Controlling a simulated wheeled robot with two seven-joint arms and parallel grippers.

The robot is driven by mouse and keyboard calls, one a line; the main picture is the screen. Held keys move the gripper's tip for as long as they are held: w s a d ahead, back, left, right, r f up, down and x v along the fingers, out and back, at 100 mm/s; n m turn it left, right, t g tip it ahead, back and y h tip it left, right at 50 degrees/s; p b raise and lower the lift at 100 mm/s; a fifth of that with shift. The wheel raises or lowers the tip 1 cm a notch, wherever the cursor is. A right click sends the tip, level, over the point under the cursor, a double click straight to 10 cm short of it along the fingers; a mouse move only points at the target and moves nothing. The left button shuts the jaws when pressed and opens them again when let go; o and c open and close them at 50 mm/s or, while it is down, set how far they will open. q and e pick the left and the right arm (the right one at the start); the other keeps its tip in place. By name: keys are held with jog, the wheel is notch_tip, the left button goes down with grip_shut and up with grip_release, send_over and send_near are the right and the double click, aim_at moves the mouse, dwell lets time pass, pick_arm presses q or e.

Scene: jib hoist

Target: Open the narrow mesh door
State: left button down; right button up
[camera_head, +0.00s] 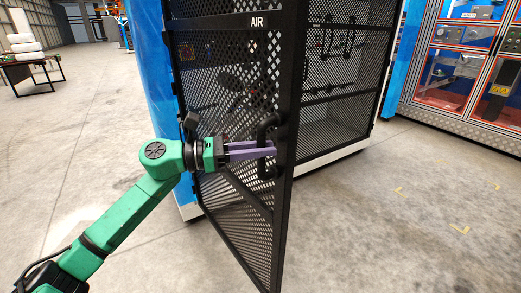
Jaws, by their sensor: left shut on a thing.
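The narrow mesh door (243,191) is a black perforated panel in a black frame, with an "AIR" label near its top. It stands swung out from the blue cabinet at an angle, with its free edge toward me. A black handle (268,122) is on the door near that free edge. My left gripper (272,149), with purple fingers on a green arm, is shut on the handle, reaching in from the left. The fingers partly cover the handle. My right gripper is not in view.
The blue cabinet (152,75) stands behind the door, with another mesh panel (345,70) and hanging dark parts inside. A glass-fronted cabinet (470,75) is at the right. A table (32,68) with white bundles is far left. The concrete floor around is clear.

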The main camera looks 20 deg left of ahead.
pick_arm(q)
jog(key=shift+f, duration=0.1)
jog(key=c, duration=1)
grip_release()
jog(key=shift+s+a+f+b, duration=0.1)
jog(key=shift+s+a+b, duration=0.2)
jog(key=shift+a, duration=0.15)
jog(key=b+v, duration=0.3)
jog(key=v, duration=1)
jog(key=shift+a, duration=0.2)
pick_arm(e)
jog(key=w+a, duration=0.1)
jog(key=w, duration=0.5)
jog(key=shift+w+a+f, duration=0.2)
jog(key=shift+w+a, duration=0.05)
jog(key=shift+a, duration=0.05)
pick_arm(q)
jog(key=shift+s+r, duration=0.1)
jog(key=shift+r, duration=0.1)
